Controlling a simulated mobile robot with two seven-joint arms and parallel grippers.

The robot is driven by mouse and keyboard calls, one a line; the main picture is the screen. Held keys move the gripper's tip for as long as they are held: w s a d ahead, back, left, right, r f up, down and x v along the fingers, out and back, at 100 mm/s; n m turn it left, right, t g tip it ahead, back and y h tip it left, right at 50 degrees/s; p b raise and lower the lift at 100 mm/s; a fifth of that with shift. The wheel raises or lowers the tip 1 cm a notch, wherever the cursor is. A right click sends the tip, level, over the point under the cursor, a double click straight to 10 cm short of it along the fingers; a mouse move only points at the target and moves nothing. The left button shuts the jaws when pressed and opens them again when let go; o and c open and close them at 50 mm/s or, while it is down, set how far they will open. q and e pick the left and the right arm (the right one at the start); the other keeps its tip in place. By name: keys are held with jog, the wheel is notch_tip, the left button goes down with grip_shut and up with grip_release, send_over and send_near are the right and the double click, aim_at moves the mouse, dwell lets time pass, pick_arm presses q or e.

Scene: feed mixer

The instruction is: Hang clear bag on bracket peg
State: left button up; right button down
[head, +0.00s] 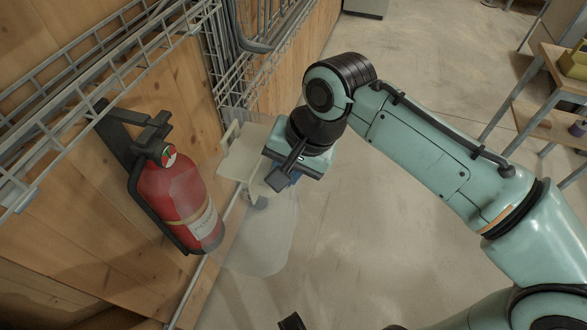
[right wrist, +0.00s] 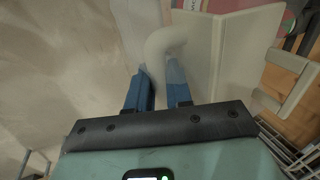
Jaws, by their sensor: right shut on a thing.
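The clear bag (head: 262,245) hangs below my right gripper (head: 282,180), in front of the wall and partly over the fire extinguisher. My right gripper has its blue fingers (right wrist: 160,92) closed on the bag; the film is hard to make out in the right wrist view. The pale beige bracket (head: 243,158) is right beside the gripper; its plate also shows in the right wrist view (right wrist: 235,60). A curved beige peg (right wrist: 165,38) lies just beyond the fingertips. I cannot tell whether the bag's opening is around the peg.
A red fire extinguisher (head: 178,203) hangs in a black holder on the wooden wall, left of the bag. A wire cable tray (head: 95,75) runs along the wall above. The concrete floor (head: 340,240) is open. A wooden-topped table (head: 560,70) stands at the right.

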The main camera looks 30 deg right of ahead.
aim_at(263, 162)
jog(key=shift+w+a+p, duration=0.55)
jog(key=shift+w+a, duration=0.1)
jog(key=shift+w, duration=0.2)
jog(key=shift+w+a+p, duration=0.5)
jog(key=shift+w+a, duration=0.15)
jog(key=shift+w, duration=0.15)
jog(key=shift+w+a+p, duration=0.7)
jog(key=shift+w, duration=0.2)
jog(key=shift+w+a+p, duration=0.7)
jog(key=shift+w, duration=0.2)
pick_arm(q)
notch_tip(263, 162, up, 8)
jog(key=w+p, duration=0.2)
jog(key=shift+w+p, duration=0.15)
jog(key=shift+p, duration=0.2)
pick_arm(e)
jog(key=w+a, duration=0.1)
jog(key=w, duration=0.1)
jog(key=w+a+f, duration=0.1)
jog(key=w+a, duration=0.1)
jog(key=shift+w+a+f, duration=0.2)
jog(key=shift+w+a, duration=0.05)
jog(key=shift+a, duration=0.05)
jog(key=c, duration=0.9)
grip_release()
jog(key=shift+c, duration=0.2)
